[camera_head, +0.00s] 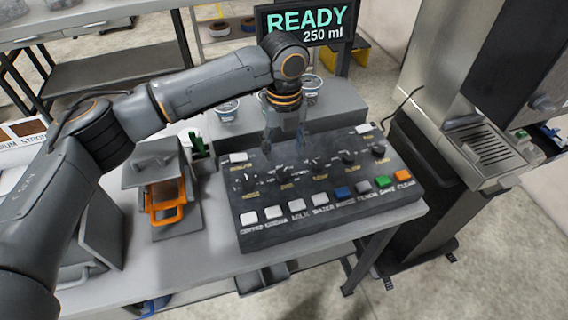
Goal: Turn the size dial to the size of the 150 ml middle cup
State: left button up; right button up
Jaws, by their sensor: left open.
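The dark control panel (330,188) lies on the table with a row of black dials across it. The second dial from the left, whose blurred label seems to read SIZE (284,172), looks like the size dial. The display (308,24) reads READY and 250 ml. My left gripper (284,151) points down over the back of the panel, open and empty, with its fingertips just behind and above that dial; contact cannot be told. Cups stand on the grey ledge behind: one at left (227,111), one at right (312,86), and a middle one mostly hidden by my left gripper.
An orange-handled container (166,202) sits in a grey unit left of the panel. A steel machine with a drip grate (484,147) stands at right. My left arm spans the upper left.

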aim_at(283, 172)
pick_arm(q)
jog(key=f, duration=0.4)
jog(key=shift+w+a+p, duration=0.1)
jog(key=shift+w+p, duration=0.15)
jog(key=shift+p, duration=0.1)
notch_tip(283, 172, down, 3)
jog(key=shift+r+p, duration=0.2)
jog(key=shift+p, duration=0.1)
jog(key=shift+f, duration=0.85)
jog(key=shift+c, duration=0.2)
jog(key=c, duration=1.1)
jog(key=shift+p, duration=0.3)
pick_arm(e)
jog(key=w+r, duration=0.2)
jog(key=w, duration=0.1)
jog(key=shift+w+d+r, duration=0.15)
jog(key=shift+r, duration=0.05)
